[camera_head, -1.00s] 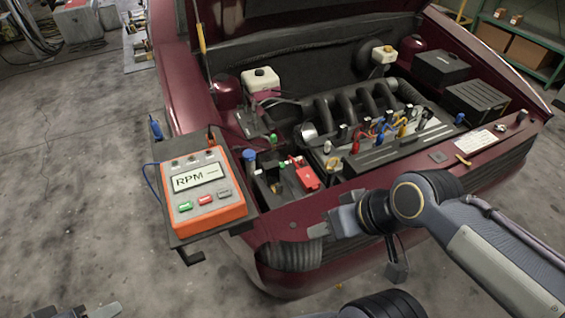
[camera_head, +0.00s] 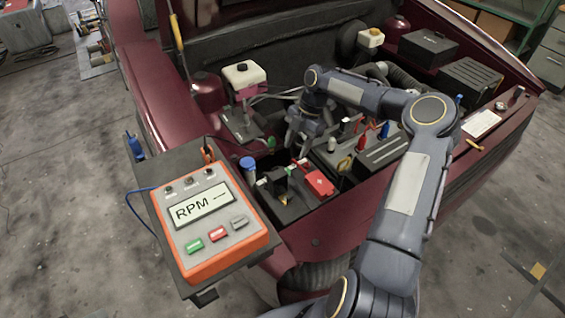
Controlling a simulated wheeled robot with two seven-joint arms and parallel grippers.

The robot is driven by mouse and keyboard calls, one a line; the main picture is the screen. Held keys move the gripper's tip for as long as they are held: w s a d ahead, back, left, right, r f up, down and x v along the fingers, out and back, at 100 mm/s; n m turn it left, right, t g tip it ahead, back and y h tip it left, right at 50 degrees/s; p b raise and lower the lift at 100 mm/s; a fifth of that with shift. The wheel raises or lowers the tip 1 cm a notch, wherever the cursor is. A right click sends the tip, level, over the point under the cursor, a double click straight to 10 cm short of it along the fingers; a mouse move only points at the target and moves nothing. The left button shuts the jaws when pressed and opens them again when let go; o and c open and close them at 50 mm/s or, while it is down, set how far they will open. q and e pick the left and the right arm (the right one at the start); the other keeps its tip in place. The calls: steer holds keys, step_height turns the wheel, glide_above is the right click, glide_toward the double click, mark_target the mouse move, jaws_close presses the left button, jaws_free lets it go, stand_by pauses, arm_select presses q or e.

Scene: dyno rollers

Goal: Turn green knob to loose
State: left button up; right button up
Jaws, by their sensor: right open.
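A small green knob (camera_head: 271,142) shows in the head view in the engine bay, behind the battery and left of the engine. My right gripper (camera_head: 297,146) is open and points down over the engine bay, just right of the farther green knob and behind the battery. No contact with the knob shows. My left gripper is out of view.
An orange RPM meter (camera_head: 210,222) rests on a dark tray at the left fender. A red battery clamp (camera_head: 320,183), a blue cap (camera_head: 248,164) and a white-capped reservoir (camera_head: 244,74) crowd the area. My right arm covers much of the engine.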

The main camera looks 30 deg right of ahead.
mark_target(288, 170)
steer(key=x, duration=0.8)
steer(key=shift+w+d+f+p, duration=0.2)
steer(key=shift+f+p, duration=0.2)
steer(key=c, duration=1)
